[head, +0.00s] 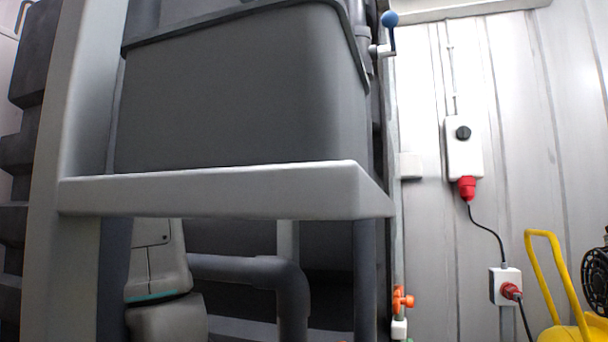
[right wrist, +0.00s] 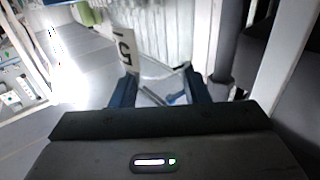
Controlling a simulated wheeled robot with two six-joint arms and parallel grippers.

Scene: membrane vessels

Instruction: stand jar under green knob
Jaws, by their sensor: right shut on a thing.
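My right gripper (right wrist: 160,88) shows in the right wrist view with its two blue fingers on either side of a clear jar (right wrist: 160,74), and is shut on it. The jar is see-through, so its outline and tilt are hard to tell. The head view shows neither gripper nor the jar. No green knob shows clearly in the head view. An orange knob (head: 402,299) sits on the pipe at the lower right, with a small green bit (head: 409,340) under it at the bottom edge. A blue-knobbed lever (head: 390,20) is higher on the same side.
A grey tank (head: 235,95) stands on a pale frame (head: 215,190) filling the left of the head view. A switch box (head: 463,147), a socket with cable and a yellow-handled machine (head: 540,265) are at the right.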

